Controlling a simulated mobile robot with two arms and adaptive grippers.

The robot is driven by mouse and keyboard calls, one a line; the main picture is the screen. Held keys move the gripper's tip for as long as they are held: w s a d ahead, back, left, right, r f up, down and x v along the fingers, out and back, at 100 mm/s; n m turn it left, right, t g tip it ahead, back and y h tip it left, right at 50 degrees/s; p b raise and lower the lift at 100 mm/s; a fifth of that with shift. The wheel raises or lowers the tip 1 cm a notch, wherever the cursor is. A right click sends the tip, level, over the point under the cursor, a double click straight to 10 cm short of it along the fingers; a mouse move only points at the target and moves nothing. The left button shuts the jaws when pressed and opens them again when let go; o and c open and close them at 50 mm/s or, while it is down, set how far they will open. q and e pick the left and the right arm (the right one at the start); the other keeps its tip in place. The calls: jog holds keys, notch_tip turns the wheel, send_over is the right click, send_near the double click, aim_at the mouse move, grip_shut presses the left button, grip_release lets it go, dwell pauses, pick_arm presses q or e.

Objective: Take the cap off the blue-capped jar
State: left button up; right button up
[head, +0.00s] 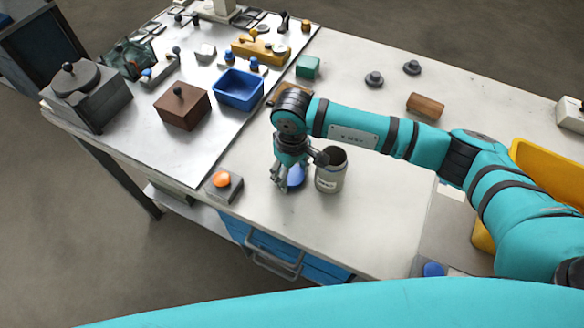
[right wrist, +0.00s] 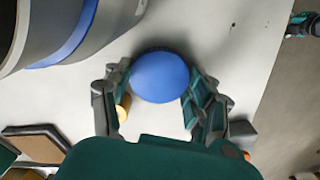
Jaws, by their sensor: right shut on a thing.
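The jar (head: 331,172) stands upright on the pale worktop in the head view, grey with a white label. Its dark mouth is open and bare. My right gripper (head: 285,181) is just left of the jar, pointing down, shut on the blue cap (head: 295,177). In the right wrist view the blue cap (right wrist: 160,77) sits between the two fingers of my right gripper (right wrist: 158,96), apart from the jar (right wrist: 95,32) at the upper left. Whether the cap touches the worktop I cannot tell. My left gripper is not in view.
An orange push-button box (head: 222,183) sits left of my right gripper. A blue bin (head: 239,89), a brown box (head: 183,107) and a green block (head: 308,67) stand farther back. A yellow bin (head: 545,165) is at the right. The worktop in front of the jar is clear.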

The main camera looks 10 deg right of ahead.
jog(key=shift+f, duration=0.2)
jog(key=o, duration=1.3)
